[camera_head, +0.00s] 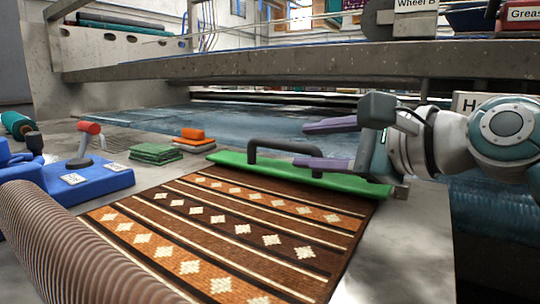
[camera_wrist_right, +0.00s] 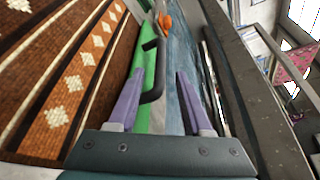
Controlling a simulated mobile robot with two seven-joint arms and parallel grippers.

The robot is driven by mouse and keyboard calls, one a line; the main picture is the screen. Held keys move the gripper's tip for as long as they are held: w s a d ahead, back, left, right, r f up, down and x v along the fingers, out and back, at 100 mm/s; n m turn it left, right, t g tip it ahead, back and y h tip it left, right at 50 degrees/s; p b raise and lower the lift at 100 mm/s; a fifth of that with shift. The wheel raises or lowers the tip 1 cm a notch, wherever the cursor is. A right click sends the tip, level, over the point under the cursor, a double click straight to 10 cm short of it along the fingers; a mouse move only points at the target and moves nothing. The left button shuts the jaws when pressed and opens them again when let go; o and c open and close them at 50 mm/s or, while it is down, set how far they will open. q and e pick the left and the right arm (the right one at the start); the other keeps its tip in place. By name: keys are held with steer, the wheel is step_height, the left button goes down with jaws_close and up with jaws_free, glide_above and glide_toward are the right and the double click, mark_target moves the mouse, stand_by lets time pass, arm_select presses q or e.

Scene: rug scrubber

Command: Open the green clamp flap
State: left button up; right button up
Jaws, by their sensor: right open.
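The green clamp flap (camera_head: 350,184) lies flat along the far edge of the patterned rug (camera_head: 236,228). A dark grey bar handle (camera_head: 285,146) rises from the flap. In the right wrist view the flap is a green strip (camera_wrist_right: 143,120) beside the rug, with its handle (camera_wrist_right: 160,65) above it. My right gripper (camera_head: 308,145) is open, with its two purple fingers spread near the right end of the handle. In the wrist view the handle shows between the fingertips (camera_wrist_right: 160,73). I cannot tell whether the fingers touch it. My left gripper is not in view.
A grey beam (camera_head: 270,64) crosses above and behind the flap, close to my right arm.

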mark_target(294, 146)
steer(key=b+x, duration=0.2)
steer(key=x, duration=0.3)
steer(key=shift+f, duration=0.1)
steer(key=shift+w+a, duration=0.25)
steer(key=shift+w, duration=0.1)
steer(key=c, duration=0.5)
jaws_close()
stand_by(0.6)
